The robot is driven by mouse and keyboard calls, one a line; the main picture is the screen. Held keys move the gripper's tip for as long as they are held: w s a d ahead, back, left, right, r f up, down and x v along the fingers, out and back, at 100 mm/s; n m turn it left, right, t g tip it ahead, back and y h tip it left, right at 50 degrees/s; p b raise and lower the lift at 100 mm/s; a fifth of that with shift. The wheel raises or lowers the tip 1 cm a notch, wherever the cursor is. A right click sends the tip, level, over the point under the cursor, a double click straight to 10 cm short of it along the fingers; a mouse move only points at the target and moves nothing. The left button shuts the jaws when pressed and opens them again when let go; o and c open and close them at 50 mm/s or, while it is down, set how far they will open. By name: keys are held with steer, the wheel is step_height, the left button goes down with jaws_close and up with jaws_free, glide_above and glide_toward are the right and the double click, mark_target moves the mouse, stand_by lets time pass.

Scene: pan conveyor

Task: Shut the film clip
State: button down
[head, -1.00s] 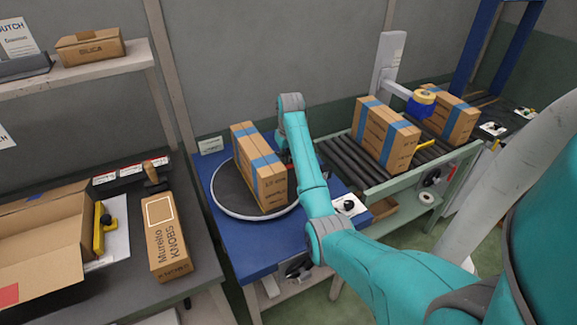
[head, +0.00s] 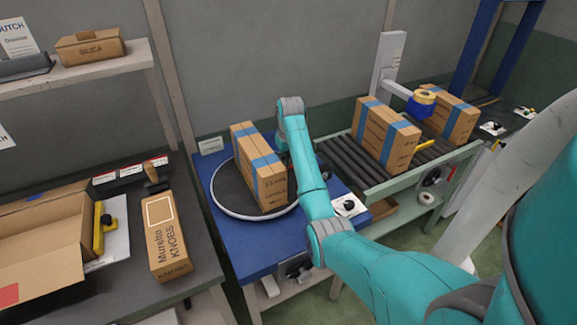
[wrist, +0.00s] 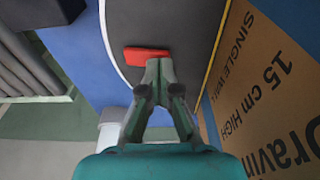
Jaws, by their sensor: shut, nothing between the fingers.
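A flat red piece (wrist: 147,55), which I take for the film clip, shows in the wrist view over the dark turntable (wrist: 190,25), close to its edge. My gripper (wrist: 160,68) is shut and empty, with its fingertips right at the red piece's near right side. I cannot tell whether they touch it, or whether the clip is open or shut. A carton with blue tape (head: 259,168) stands on the turntable; its printed side (wrist: 265,95) is to the right of my gripper in the wrist view. In the head view my arm hides the gripper and the clip.
The turntable sits on a blue table (head: 250,240). A roller conveyor (head: 343,150) with two taped cartons runs to its right. On the left bench are an open carton (head: 45,240) and a Knobs box (head: 166,237).

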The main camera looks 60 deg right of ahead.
steer(key=shift+f, duration=0.5)
stand_by(0.3)
steer(key=shift+r, duration=3.55)
